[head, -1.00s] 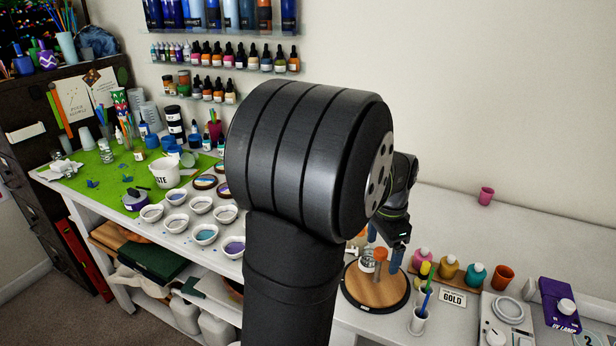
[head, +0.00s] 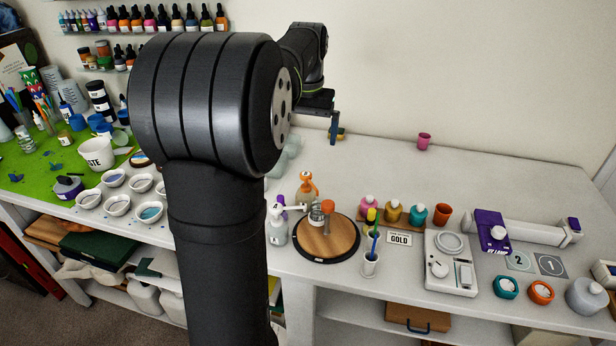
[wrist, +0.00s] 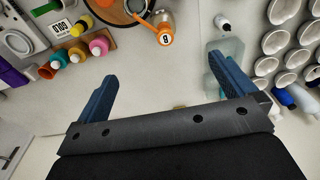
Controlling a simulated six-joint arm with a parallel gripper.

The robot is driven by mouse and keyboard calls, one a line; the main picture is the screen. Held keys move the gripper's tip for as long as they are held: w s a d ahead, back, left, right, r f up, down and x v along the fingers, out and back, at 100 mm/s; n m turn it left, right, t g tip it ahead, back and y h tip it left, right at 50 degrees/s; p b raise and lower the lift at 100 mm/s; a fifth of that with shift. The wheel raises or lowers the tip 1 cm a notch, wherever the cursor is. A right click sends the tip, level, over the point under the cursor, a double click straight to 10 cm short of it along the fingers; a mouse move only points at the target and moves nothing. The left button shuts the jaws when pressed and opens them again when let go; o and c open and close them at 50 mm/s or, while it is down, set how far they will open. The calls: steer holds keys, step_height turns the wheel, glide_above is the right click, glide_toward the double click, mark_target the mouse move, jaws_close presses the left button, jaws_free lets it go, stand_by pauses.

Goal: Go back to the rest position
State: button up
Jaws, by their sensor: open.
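My gripper (head: 333,130) is raised over the back of the white table, near the wall, with its blue fingers pointing down. In the wrist view my gripper (wrist: 160,68) has its two blue fingers wide apart with nothing between them. The round wooden turntable (head: 318,246) stands on the table in front of it, with an orange-topped stick-like item on it. An orange-topped bottle (head: 306,190) stands behind the turntable; it is marked B in the wrist view (wrist: 163,30). My arm hides part of the table's middle left.
Paint bottles (head: 393,212), a scale (head: 450,272) and a purple UV lamp box (head: 492,230) stand to the right.

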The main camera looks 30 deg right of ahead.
glide_toward(307, 172)
steer(key=shift+s+a, duration=0.15)
steer(key=shift+s, duration=0.35)
steer(key=shift+s+a, duration=0.2)
steer(key=shift+s, duration=0.25)
step_height(307, 172, up, 10)
steer(key=shift+s+a, duration=0.25)
steer(key=shift+s, duration=0.15)
steer(key=shift+w+f, duration=0.1)
steer(key=shift+f, duration=0.15)
steer(key=c, duration=0.5)
steer(key=shift+t+h, duration=0.4)
steer(key=shift+h, duration=0.1)
steer(key=f, duration=0.2)
steer(key=w+f, duration=0.1)
steer(key=f, duration=0.2)
steer(key=w+f, duration=0.1)
steer(key=f, duration=0.1)
steer(key=shift+w+d+f, duration=0.15)
steer(key=shift+d+f, duration=0.25)
jaws_close()
steer(key=shift+f, duration=3.6)
